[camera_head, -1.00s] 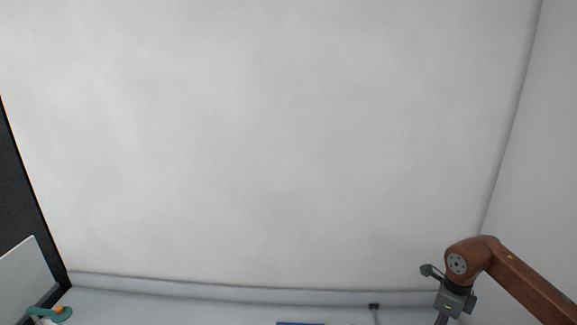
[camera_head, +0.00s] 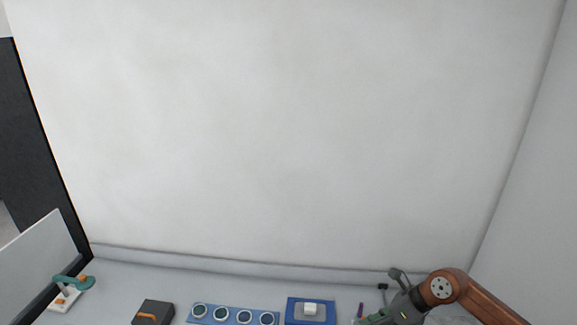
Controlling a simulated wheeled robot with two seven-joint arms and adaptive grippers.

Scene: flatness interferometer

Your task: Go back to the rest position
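My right arm comes in from the lower right of the head view, with a brown wrist link. My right gripper (camera_head: 376,319) hangs low at the bottom edge, and its fingertips are too small and cut off to judge. My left gripper is not in the view.
On the grey table stand a blue plate with several round discs (camera_head: 233,315), a blue tray (camera_head: 296,318) with a white block (camera_head: 310,309), a dark box with an orange handle (camera_head: 153,313) and a teal-armed device (camera_head: 72,284). A white panel (camera_head: 40,255) stands at left. A wall closes the back.

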